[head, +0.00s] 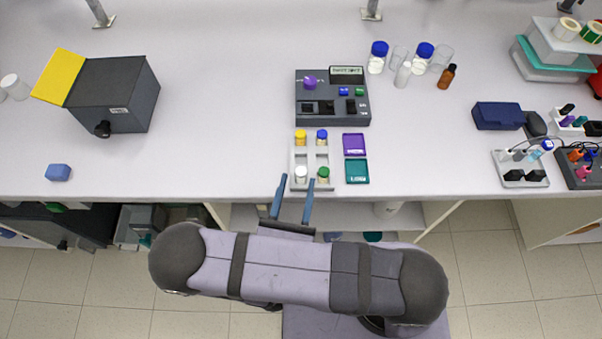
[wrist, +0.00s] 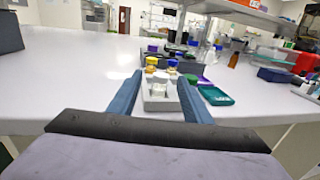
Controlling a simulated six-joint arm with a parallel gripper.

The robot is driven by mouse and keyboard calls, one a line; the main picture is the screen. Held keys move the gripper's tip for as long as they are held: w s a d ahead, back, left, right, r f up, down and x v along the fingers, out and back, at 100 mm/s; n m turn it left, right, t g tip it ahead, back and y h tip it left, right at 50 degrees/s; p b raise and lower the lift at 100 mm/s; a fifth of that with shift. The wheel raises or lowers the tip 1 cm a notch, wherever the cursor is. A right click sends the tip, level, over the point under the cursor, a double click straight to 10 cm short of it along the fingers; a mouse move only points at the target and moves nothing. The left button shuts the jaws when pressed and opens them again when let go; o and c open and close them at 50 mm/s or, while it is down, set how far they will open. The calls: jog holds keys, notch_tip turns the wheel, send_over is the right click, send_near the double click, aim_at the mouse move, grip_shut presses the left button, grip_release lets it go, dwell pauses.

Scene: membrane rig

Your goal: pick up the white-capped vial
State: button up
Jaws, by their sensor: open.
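The white-capped vial (head: 301,172) stands in the front left place of a small pale rack (head: 312,159). The rack also holds a yellow-capped vial (head: 300,138), a blue-capped vial (head: 322,136) and a green-capped vial (head: 323,173). My gripper (head: 297,179) is open and empty. In the head view its two blue fingers reach over the front edge of the table, with the white-capped vial between their tips or just beyond. In the wrist view the rack (wrist: 160,105) shows between the fingers (wrist: 160,76); the right finger hides part of its right side.
A purple tray (head: 355,144) and a teal tray (head: 357,172) lie right of the rack. A dark device (head: 332,115) with a purple knob stands behind it. Several bottles stand farther back. The table left of the rack is clear up to a blue block (head: 58,172).

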aim_at(301, 176)
jog(key=w+p, duration=0.1)
jog(key=w+d+p, duration=0.1)
jog(key=w, duration=0.1)
jog(key=shift+w+r, duration=0.15)
jog(key=shift+w+p, duration=0.45)
jog(key=shift+w, duration=0.25)
grip_shut()
